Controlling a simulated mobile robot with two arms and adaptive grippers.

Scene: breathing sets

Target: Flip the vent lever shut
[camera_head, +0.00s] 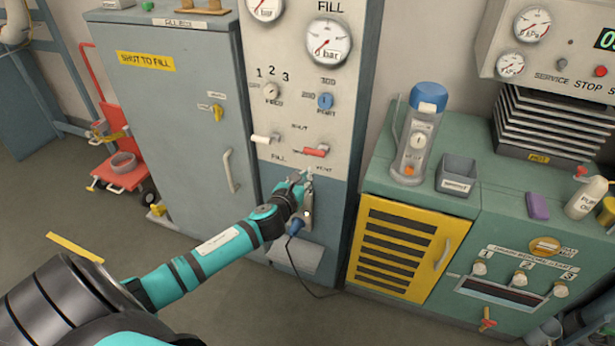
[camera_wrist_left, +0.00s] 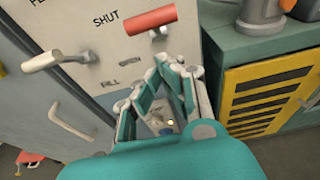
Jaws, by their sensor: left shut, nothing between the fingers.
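The red vent lever (camera_head: 316,152) is on the grey panel, above the word VENT and to the right of a white lever (camera_head: 264,139) marked FILL. It lies roughly sideways on its pivot. In the left wrist view the red lever (camera_wrist_left: 151,20) is at the top, near SHUT and OPEN labels. My left gripper (camera_head: 306,178) is shut and empty, just below the red lever in front of the panel. In the wrist view its fingertips (camera_wrist_left: 172,66) point up below the lever, apart from it. My right gripper is out of view.
A green cabinet (camera_head: 440,143) with a yellow louvred door (camera_head: 394,248) stands to the right of the panel. A grey cabinet (camera_head: 170,110) stands left. A blue plug with a cable (camera_head: 296,228) hangs below my gripper. A blue selector knob (camera_head: 325,101) sits above the levers.

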